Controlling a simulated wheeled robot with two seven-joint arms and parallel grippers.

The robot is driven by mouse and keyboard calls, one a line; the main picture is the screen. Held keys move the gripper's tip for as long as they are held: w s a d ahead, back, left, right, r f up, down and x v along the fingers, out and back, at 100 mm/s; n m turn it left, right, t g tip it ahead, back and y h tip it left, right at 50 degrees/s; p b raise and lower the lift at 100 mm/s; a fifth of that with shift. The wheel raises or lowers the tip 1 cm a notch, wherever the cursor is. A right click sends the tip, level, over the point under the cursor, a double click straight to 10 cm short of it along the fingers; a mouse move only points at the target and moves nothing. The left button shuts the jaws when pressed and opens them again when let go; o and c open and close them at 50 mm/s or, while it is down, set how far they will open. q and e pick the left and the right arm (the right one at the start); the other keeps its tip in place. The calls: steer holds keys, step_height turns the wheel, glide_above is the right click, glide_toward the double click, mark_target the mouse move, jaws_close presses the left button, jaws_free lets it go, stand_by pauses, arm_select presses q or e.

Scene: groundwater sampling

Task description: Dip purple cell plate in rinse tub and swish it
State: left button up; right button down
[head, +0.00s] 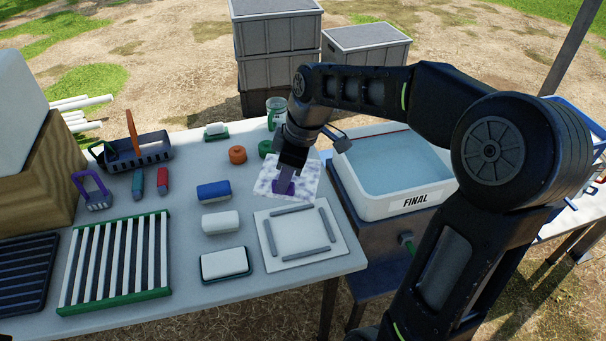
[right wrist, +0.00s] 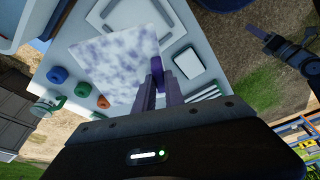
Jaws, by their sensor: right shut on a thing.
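The purple cell plate (head: 306,176) is a thin white square mottled with purple, with a purple grip on one edge. My right gripper (head: 287,180) reaches down from above and is shut on that grip. In the right wrist view, the plate (right wrist: 112,58) extends from the purple grip between my right fingertips (right wrist: 157,88). It lies roughly level over the table; any gap beneath is hard to judge. The rinse tub (head: 377,200), white, labelled FINAL and holding bluish water, stands right of the plate.
A white board with grey bars (head: 310,261) lies in front of the plate. Blue, white and dark-edged blocks and an orange ring (head: 237,155) lie to its left. A green-lidded jar (head: 276,107) stands behind. A slatted rack (head: 115,260) is farther left. My right arm passes over the tub.

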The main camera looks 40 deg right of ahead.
steer(key=w+a+f+m+h+b, duration=0.1)
steer(key=w+a+f+m+h, duration=0.1)
steer(key=w+a+m, duration=0.5)
steer(key=a+f+m, duration=0.1)
steer(key=a+m, duration=0.1)
steer(key=shift+a+f+t, duration=0.2)
steer(key=shift+a+t, duration=0.15)
steer(key=shift+t, duration=0.05)
